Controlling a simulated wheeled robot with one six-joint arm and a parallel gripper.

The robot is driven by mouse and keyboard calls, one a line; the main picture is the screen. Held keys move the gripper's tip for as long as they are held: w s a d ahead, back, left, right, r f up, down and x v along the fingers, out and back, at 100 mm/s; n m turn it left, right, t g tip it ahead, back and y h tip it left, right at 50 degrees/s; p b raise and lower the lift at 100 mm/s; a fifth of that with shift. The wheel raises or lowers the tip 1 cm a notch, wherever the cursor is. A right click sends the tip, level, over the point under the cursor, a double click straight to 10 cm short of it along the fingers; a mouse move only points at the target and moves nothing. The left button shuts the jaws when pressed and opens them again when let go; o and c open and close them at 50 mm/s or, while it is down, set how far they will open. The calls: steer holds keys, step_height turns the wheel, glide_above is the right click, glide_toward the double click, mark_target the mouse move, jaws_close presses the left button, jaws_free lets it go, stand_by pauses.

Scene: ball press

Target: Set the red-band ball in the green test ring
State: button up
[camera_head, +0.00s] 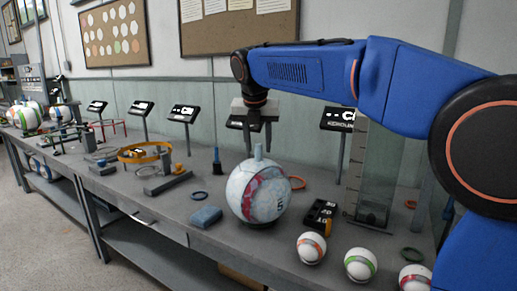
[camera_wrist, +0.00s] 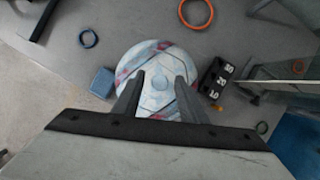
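Three small balls stand at the front right: one orange-red banded (camera_head: 311,248), one green banded (camera_head: 360,264), one pinkish-red banded (camera_head: 415,278). A dark green ring (camera_head: 412,254) lies flat at right.
A blue block (camera_head: 206,216), blue ring (camera_head: 200,196) and orange ring (camera_head: 297,182) lie around the large ball. A black number block (camera_head: 320,214) is close on its right. A tall clear column (camera_head: 378,170) stands behind the small balls. Stands and fixtures fill the left.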

steer(key=v, duration=1)
steer(key=shift+r, duration=0.25)
steer(key=shift+s, duration=0.1)
